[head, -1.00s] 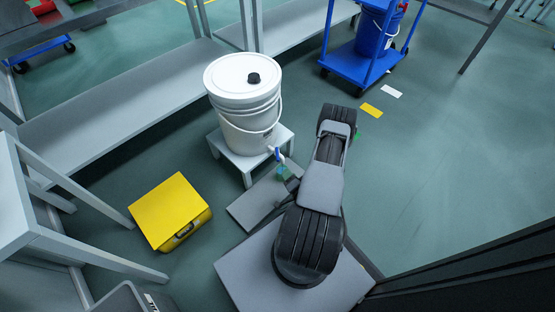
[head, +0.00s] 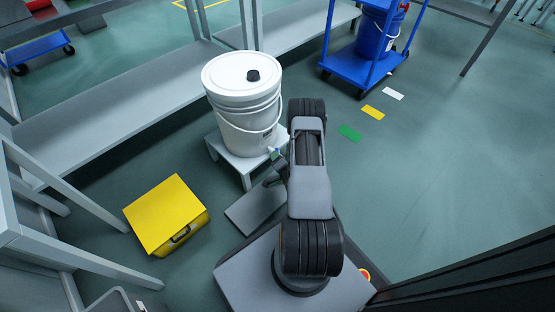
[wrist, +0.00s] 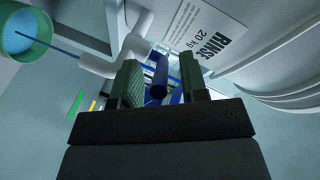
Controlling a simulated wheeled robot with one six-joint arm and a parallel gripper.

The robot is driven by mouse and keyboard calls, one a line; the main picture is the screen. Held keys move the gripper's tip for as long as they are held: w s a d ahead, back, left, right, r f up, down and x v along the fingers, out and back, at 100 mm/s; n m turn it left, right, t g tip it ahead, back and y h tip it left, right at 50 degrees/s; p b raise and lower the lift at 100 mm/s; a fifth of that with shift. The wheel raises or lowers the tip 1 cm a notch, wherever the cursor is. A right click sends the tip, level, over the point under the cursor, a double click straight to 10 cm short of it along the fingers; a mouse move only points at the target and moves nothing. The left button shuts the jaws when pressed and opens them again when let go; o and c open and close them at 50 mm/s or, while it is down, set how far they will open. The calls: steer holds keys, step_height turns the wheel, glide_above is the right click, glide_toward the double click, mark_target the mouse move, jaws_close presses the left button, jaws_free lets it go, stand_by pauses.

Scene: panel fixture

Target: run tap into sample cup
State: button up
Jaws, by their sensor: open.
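A white lidded bucket (head: 240,95) stands on a small white stool (head: 232,160) in the head view. Its label reads RINSE 20 KG in the wrist view (wrist: 205,35). The white tap (wrist: 118,52) sticks out from the bucket. Its blue lever (wrist: 158,78) lies between the green fingers of my gripper (wrist: 160,64), which is open around it. A thin blue stream (wrist: 50,42) runs from the spout into the green-rimmed sample cup (wrist: 40,50), which holds blue liquid. In the head view, my arm hides the cup and most of the tap.
A grey plate (head: 252,207) lies on the floor in front of the stool. A yellow case (head: 160,212) is to the left. A grey bench (head: 130,100) runs behind the bucket. A blue cart (head: 350,68) stands back right.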

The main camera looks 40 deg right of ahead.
jaws_close()
stand_by(0.3)
steer(key=shift+a, duration=0.1)
